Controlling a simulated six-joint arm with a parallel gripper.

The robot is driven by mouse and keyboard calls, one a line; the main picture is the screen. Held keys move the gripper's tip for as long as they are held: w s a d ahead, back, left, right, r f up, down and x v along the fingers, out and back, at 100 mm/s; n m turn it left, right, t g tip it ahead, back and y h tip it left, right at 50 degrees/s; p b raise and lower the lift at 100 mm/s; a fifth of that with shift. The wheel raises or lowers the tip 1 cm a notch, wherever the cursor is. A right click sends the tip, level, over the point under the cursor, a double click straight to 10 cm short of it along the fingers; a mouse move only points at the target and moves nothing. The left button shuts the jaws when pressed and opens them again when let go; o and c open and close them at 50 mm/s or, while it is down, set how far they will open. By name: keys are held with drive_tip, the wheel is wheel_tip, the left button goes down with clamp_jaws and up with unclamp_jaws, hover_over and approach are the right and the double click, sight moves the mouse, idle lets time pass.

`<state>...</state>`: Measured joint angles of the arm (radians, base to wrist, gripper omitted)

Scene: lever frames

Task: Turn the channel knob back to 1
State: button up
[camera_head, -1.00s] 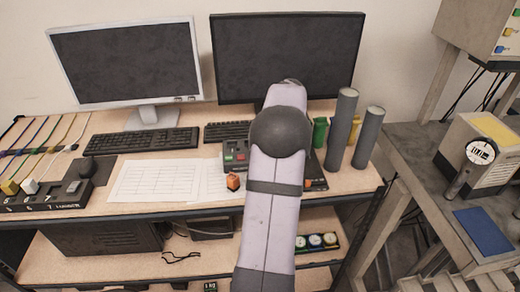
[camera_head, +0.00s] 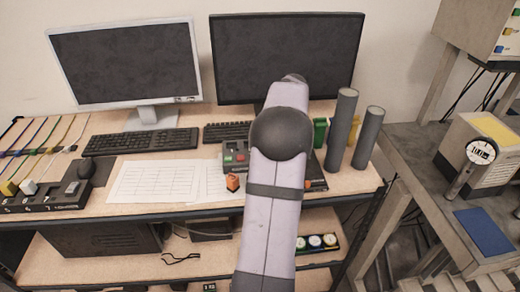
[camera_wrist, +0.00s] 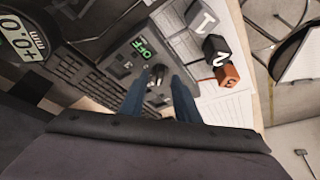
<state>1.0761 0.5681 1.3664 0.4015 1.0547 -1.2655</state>
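A small dark knob (camera_wrist: 157,73) with a light pointer mark stands on a grey panel (camera_wrist: 125,62) in the wrist view. Beside it a display (camera_wrist: 143,47) shows green letters that read OFF. My gripper (camera_wrist: 158,80) has its two dark blue fingers apart, one on each side of the knob. I cannot tell whether they touch it. The number the knob points to is too small to read. In the head view the control box (camera_head: 236,157) with red and green buttons shows partly behind my arm, which hides the gripper and the knob.
In the head view, two grey cylinders (camera_head: 341,130) (camera_head: 367,138) stand right of my arm. A keyboard (camera_head: 142,140) and paper (camera_head: 155,181) lie left.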

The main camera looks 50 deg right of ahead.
drive_tip(key=shift+b+v, duration=0.45)
drive_tip(key=shift+v, duration=2.4)
drive_tip(key=w+a+f+g+y, duration=0.1)
drive_tip(key=w+a+f, duration=0.15)
drive_tip(key=a, duration=1.05)
drive_tip(key=w+a+f+g, duration=0.2)
drive_tip(key=a+f, duration=0.2)
drive_tip(key=a, duration=0.9)
drive_tip(key=s+a+f, duration=0.3)
drive_tip(key=s+a, duration=0.3)
drive_tip(key=a, duration=0.2)
drive_tip(key=s+a+f+g+h+p, duration=0.1)
drive_tip(key=s+a+f, duration=0.3)
drive_tip(key=s+a, duration=0.3)
drive_tip(key=shift+a, duration=0.75)
